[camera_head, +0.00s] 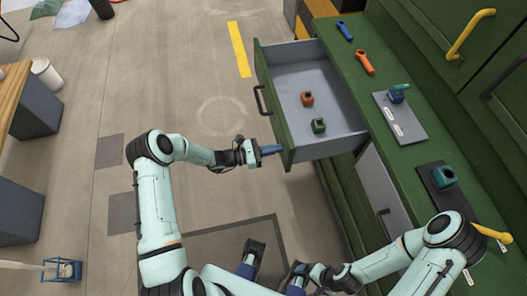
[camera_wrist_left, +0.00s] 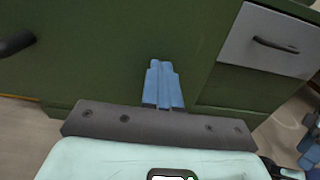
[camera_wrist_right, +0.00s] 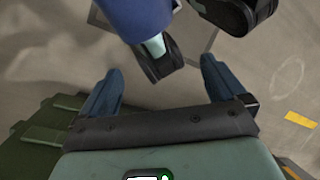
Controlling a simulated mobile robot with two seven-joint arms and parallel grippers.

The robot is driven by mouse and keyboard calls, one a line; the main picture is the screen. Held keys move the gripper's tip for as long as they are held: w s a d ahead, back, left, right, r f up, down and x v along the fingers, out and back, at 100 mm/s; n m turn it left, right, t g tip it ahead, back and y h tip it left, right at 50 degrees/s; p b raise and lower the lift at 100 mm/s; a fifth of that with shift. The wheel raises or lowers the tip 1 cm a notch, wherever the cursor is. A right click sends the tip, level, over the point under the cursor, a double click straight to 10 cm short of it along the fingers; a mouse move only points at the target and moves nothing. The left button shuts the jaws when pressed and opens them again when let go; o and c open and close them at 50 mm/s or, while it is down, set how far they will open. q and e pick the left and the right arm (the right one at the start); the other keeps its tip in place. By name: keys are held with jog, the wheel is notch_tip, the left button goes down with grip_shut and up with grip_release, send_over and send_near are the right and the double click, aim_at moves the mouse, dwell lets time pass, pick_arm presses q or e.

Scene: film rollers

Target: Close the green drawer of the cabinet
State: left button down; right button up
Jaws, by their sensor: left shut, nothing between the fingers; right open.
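The green drawer (camera_head: 274,112) of the cabinet (camera_head: 352,72) stands open, pulled out to the left in the head view. Its grey inside holds a small orange item (camera_head: 307,99) and a small green item (camera_head: 318,126). A black handle (camera_head: 261,100) is on its front. My left gripper (camera_head: 272,150) is shut and empty, its blue fingertips at the near end of the drawer front. In the left wrist view the fingers (camera_wrist_left: 160,80) point at the green panel; I cannot tell whether they touch. My right gripper (camera_wrist_right: 162,70) is open and empty, low near my base.
The green cabinet top bears a blue tool (camera_head: 344,31), an orange tool (camera_head: 364,62), a grey board (camera_head: 399,118) and a teal item (camera_head: 443,177). A grey drawer (camera_head: 382,190) sits nearer me. The floor left of the open drawer is clear.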

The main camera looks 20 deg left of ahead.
pick_arm(q)
jog(key=b+x, duration=0.2)
jog(key=x, duration=0.5)
jog(key=b+x, duration=0.3)
jog(key=x, duration=0.4)
jog(key=b+x, duration=0.2)
jog(key=x, duration=0.5)
jog(key=shift+f, duration=0.3)
jog(key=b+x, duration=0.3)
jog(key=x, duration=0.2)
jog(key=shift+r, duration=0.1)
jog(key=shift+w+d+r, duration=0.15)
jog(key=shift+w+d, duration=0.1)
jog(key=shift+d, duration=0.05)
jog(key=shift+r+b, duration=0.15)
jog(key=shift+b, duration=0.15)
pick_arm(e)
jog(key=w+d+f+t+h, duration=0.1)
jog(key=w+d+f+t, duration=0.2)
jog(key=w+f, duration=0.4)
notch_tip(320, 180, down, 3)
jog(key=shift+w+f+m, duration=0.1)
jog(key=shift+w+m, duration=0.2)
jog(key=shift+w, duration=0.1)
pick_arm(q)
jog(key=shift+d+r, duration=0.1)
jog(key=shift+r, duration=0.05)
